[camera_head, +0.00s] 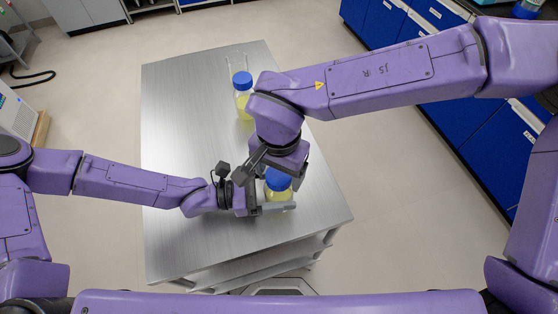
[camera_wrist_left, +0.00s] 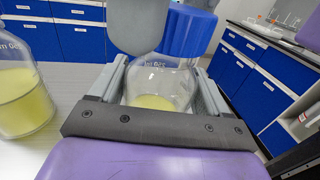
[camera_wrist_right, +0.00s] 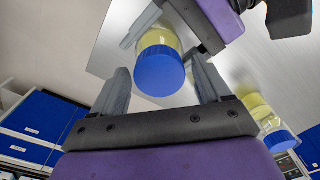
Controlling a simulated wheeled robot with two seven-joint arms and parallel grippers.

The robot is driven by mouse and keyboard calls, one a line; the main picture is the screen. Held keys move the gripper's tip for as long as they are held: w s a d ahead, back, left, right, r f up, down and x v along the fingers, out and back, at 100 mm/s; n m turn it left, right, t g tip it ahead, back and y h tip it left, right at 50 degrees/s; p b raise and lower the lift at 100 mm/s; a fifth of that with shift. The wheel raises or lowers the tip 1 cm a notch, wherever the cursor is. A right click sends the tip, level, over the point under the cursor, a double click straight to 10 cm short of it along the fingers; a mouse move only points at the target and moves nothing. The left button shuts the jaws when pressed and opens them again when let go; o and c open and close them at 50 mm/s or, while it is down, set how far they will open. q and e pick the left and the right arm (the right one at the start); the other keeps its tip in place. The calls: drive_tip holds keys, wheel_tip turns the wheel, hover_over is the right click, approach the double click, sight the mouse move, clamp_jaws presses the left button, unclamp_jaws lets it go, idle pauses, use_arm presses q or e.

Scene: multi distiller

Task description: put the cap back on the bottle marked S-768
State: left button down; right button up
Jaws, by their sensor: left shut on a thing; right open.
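A clear bottle (camera_head: 281,194) with pale yellow liquid stands near the front right of the steel table; it also shows in the left wrist view (camera_wrist_left: 165,78). A blue cap (camera_wrist_left: 188,32) is at its mouth; how firmly it sits I cannot tell. My left gripper (camera_wrist_left: 157,82) is shut on the bottle's body from the side. My right gripper (camera_wrist_right: 160,70) is open above, its fingers on either side of the cap, apart from it as far as I see. The cap shows between them in the right wrist view (camera_wrist_right: 160,72). No S-768 mark is readable.
Blue cabinets (camera_head: 480,120) stand at the right.

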use_arm(q)
drive_tip(key=shift+f, duration=0.1)
use_arm(e)
drive_tip(key=shift+f, duration=0.1)
drive_tip(key=c, duration=1.1)
drive_tip(key=m, duration=1.2)
drive_tip(key=o, duration=1.2)
drive_tip(key=shift+c, duration=0.2)
drive_tip(key=shift+r, duration=2.25)
drive_tip(key=shift+c, duration=0.3)
